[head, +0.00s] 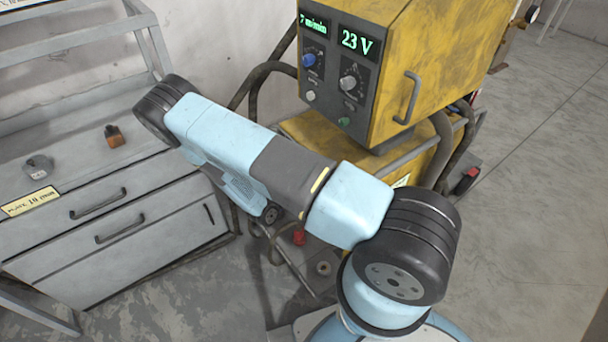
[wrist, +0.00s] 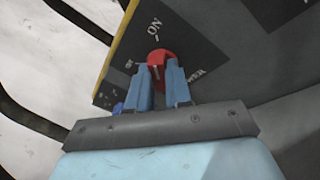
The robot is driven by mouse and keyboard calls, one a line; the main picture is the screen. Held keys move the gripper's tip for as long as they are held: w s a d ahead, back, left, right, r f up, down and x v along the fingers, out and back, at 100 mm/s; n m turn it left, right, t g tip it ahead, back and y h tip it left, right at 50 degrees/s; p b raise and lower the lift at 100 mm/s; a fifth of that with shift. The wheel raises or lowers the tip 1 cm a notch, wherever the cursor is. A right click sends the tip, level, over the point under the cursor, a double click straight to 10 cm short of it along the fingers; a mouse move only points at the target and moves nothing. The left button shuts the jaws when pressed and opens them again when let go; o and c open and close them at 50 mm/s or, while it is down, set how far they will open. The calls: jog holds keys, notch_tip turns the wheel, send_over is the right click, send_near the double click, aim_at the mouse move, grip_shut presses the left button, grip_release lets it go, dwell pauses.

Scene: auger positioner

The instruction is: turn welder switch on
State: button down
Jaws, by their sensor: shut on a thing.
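The welder switch is a red knob (wrist: 160,55) on a dark panel (wrist: 197,45) in the wrist view. "ON" is printed above it, a shorter label is at its left, and "POWER" is partly hidden at lower right. A pale line on the knob runs roughly up and down in the picture, toward the ON side. My gripper (wrist: 158,72) has its two blue fingers shut on the knob, one on each side. The yellow welder (head: 425,60) shows in the head view with lit green readings, including "23 V". The switch and my gripper are hidden in the head view.
A grey drawer cabinet (head: 150,232) stands at left, with a small orange-brown item (head: 114,135) and a grey item (head: 38,167) on top. Dark hoses hang beside the welder. Open floor (head: 530,180) lies at right.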

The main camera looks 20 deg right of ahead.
jog(key=shift+w+a, duration=0.1)
jog(key=shift+a, duration=0.1)
jog(key=c, duration=1.1)
grip_release()
jog(key=shift+d, duration=0.1)
jog(key=shift+o, duration=0.2)
jog(key=v, duration=1.4)
jog(key=shift+d, duration=0.1)
